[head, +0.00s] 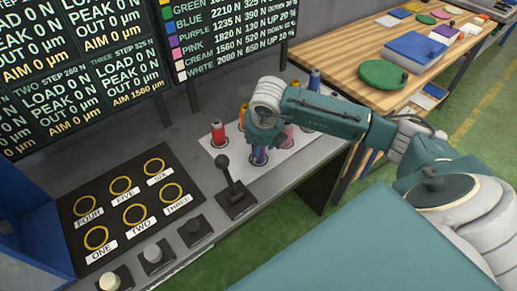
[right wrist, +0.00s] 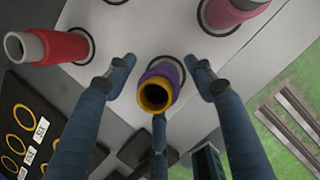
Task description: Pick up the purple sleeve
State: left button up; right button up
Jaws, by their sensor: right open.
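The purple sleeve (right wrist: 166,72) stands upright on the white sheet in the right wrist view, with a yellow-orange rim at its top end. In the head view the purple sleeve (head: 259,156) is partly hidden under my right gripper (head: 261,140). In the right wrist view my right gripper (right wrist: 160,88) is open, its blue fingers spread around the purple sleeve. I see gaps between the side fingers and the sleeve; I cannot tell whether the lower finger touches it. My left gripper is not in view.
A red sleeve (head: 218,133) and a pink sleeve (head: 288,134) stand close by on the white sheet. A black lever (head: 230,182) rises in front. A black board with yellow rings (head: 96,237) lies left. A wooden table (head: 345,71) stands at back right.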

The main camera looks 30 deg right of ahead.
jog(key=c, duration=1.3)
jog(key=shift+r, duration=0.1)
grip_shut()
